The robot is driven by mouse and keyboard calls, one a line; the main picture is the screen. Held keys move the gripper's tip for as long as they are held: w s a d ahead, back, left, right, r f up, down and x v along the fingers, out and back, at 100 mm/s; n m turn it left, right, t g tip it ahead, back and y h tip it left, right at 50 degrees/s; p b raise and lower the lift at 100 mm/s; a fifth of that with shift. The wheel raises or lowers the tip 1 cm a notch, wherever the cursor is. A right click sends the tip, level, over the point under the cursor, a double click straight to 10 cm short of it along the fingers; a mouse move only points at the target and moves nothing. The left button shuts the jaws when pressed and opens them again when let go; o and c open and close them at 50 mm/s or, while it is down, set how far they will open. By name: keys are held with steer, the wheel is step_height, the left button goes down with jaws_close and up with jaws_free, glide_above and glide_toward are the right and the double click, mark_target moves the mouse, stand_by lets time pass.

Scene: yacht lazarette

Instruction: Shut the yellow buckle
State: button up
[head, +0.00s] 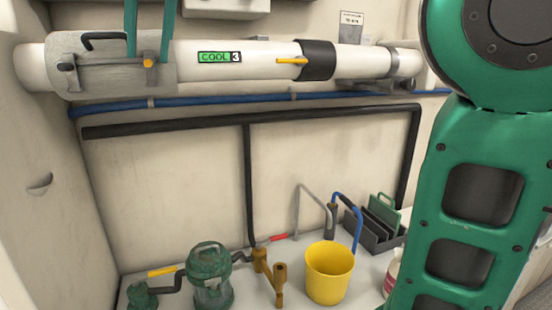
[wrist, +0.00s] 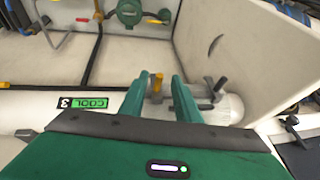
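The yellow buckle (head: 148,64) is a small yellow-orange lever on the grey jacket (head: 105,84) around the white pipe, at upper left in the head view. In the wrist view, the buckle (wrist: 156,83) shows between my fingertips. My gripper (head: 149,58) is open, with one green finger on each side of the buckle. It also shows in the wrist view (wrist: 160,77). I see a gap between each finger and the buckle, and cannot tell whether either touches it. A black buckle (head: 68,67) sits to the left on the same jacket, joined by a thin rod.
The white pipe (head: 225,70) bears a green COOL 3 label (head: 219,57) and a black collar (head: 317,60) with a yellow lever (head: 291,61). A blue pipe (head: 220,97) runs below. A yellow bucket (head: 329,273) and a green pump (head: 210,275) stand lower down.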

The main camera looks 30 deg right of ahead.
steer(key=v, duration=0.9)
steer(key=w+d+f+m+g+h, duration=0.15)
steer(key=d+f, duration=0.25)
steer(key=f, duration=0.4)
steer(key=w+d+f, duration=0.2)
steer(key=d+f, duration=0.3)
steer(key=f, duration=0.3)
steer(key=s+d+f, duration=0.2)
steer(key=d+f, duration=0.4)
steer(key=f, duration=0.1)
steer(key=s+d+f+m+g, duration=0.1)
steer(key=s+d+f, duration=0.2)
steer(key=d+f, duration=0.2)
steer(key=shift+s+d+f+h, duration=0.2)
steer(key=shift+d+f+h, duration=0.2)
steer(key=shift+f, duration=1.1)
steer(key=shift+m+g, duration=0.25)
steer(key=s+d+f+g, duration=0.1)
steer(key=s+d+f, duration=0.3)
steer(key=s+f, duration=0.5)
steer(key=s+d+f+m+y, duration=0.1)
steer(key=s+d+f, duration=0.3)
steer(key=s+f, duration=0.5)
step_height(320, 180, down, 4)
steer(key=shift+s+d+r+g, duration=0.1)
steer(key=shift+s+d+g, duration=0.1)
steer(key=shift+g, duration=0.2)
